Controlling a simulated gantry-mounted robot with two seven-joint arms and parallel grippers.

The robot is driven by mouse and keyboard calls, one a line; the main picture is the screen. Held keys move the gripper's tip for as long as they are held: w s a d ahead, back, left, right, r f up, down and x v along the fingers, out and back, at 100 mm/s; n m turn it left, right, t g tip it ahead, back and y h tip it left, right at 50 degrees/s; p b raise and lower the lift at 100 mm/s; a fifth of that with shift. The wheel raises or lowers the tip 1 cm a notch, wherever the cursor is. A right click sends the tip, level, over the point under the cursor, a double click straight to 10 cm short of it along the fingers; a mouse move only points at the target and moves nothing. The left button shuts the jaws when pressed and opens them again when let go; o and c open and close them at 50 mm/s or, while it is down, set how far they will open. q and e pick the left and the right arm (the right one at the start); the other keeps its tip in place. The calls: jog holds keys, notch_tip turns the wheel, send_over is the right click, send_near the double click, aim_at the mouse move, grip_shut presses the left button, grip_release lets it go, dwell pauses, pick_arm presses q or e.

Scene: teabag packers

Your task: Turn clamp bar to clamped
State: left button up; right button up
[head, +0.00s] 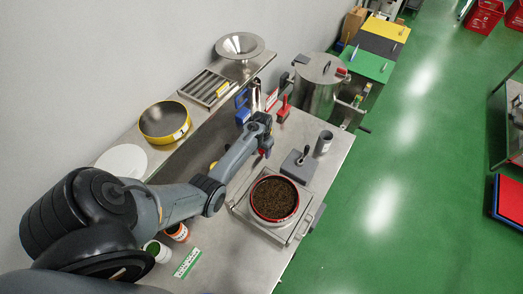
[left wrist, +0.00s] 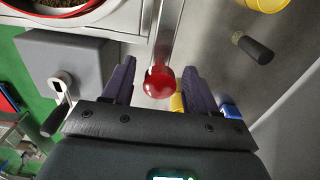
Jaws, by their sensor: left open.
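In the left wrist view a thin metal bar (left wrist: 166,30) runs down beside the red-rimmed pan and ends in a red ball knob (left wrist: 159,83). I take this to be the clamp bar. My left gripper (left wrist: 159,68) is open, with one dark finger on each side of the knob. I cannot tell whether either finger touches it. In the head view the red-rimmed pan (head: 274,198) holds dark tea and sits on a metal tray (head: 240,208). My left arm reaches over beside the tray, and its gripper (head: 266,149) is partly hidden. My right gripper is not in view.
A grey box with a lever (head: 298,168) and a metal cup (head: 323,143) stand right of the gripper. A yellow-rimmed sieve (head: 165,121) is on the wall shelf. A large steel pot (head: 318,88) stands behind.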

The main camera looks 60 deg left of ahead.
pick_arm(q)
grip_shut()
dwell(0.4)
